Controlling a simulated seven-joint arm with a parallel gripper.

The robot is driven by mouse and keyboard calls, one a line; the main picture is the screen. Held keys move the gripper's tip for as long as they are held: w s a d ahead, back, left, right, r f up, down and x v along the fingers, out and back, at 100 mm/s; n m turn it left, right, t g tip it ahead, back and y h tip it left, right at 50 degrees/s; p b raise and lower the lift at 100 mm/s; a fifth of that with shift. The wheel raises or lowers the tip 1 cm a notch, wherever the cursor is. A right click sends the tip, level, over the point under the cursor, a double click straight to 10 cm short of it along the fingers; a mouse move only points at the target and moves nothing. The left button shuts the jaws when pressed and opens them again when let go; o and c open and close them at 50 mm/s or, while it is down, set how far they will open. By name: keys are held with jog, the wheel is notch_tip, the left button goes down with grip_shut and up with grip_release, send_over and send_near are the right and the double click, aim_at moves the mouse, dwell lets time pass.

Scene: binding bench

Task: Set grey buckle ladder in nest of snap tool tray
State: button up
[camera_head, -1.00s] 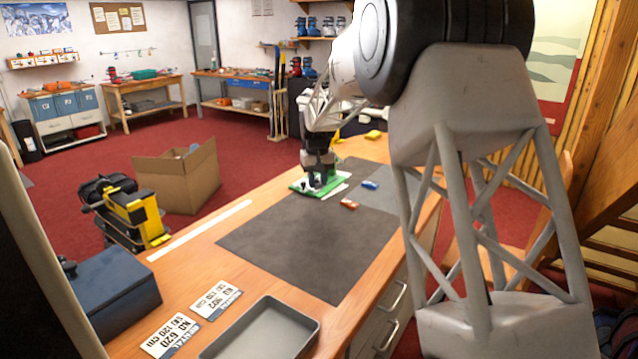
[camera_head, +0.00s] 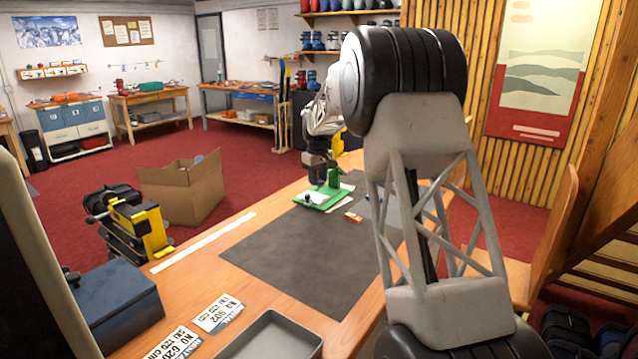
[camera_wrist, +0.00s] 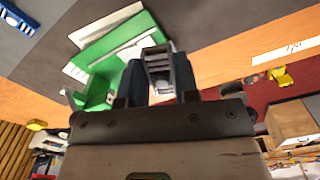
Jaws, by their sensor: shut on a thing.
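The grey buckle ladder (camera_wrist: 158,70) is between the two dark fingers of my gripper (camera_wrist: 158,82) in the wrist view, its rungs showing. My gripper is shut on it. The green snap tool tray (camera_wrist: 102,52) lies on the bench just beyond the fingers, with pale strips on it. In the head view the tray (camera_head: 314,201) has a green upright part at its far right side. My gripper (camera_head: 318,181) hangs over the tray's far side there. The ladder is too small to make out in the head view. I cannot tell which nest lies under it.
The tray sits at the far end of a dark mat (camera_head: 300,250). An orange-red item (camera_head: 353,217) lies right of it; a blue item (camera_wrist: 20,14) shows in the wrist view. A grey bin (camera_head: 270,340), printed cards (camera_head: 217,314) and a blue box (camera_head: 113,303) are nearer.

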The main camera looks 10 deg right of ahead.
aim_at(318, 198)
jog(key=w+d+f+n, duration=0.1)
jog(key=w+n, duration=0.2)
jog(key=w, duration=0.4)
jog(key=shift+w+d+f+n, duration=0.2)
jog(key=shift+w+d+n, duration=0.05)
jog(key=shift+w+n, duration=0.15)
jog(key=shift+f, duration=0.15)
dwell(0.4)
jog(key=shift+f, duration=3.05)
jog(key=shift+f, duration=0.65)
dwell(0.3)
jog(key=o, duration=1.3)
jog(key=shift+r, duration=0.15)
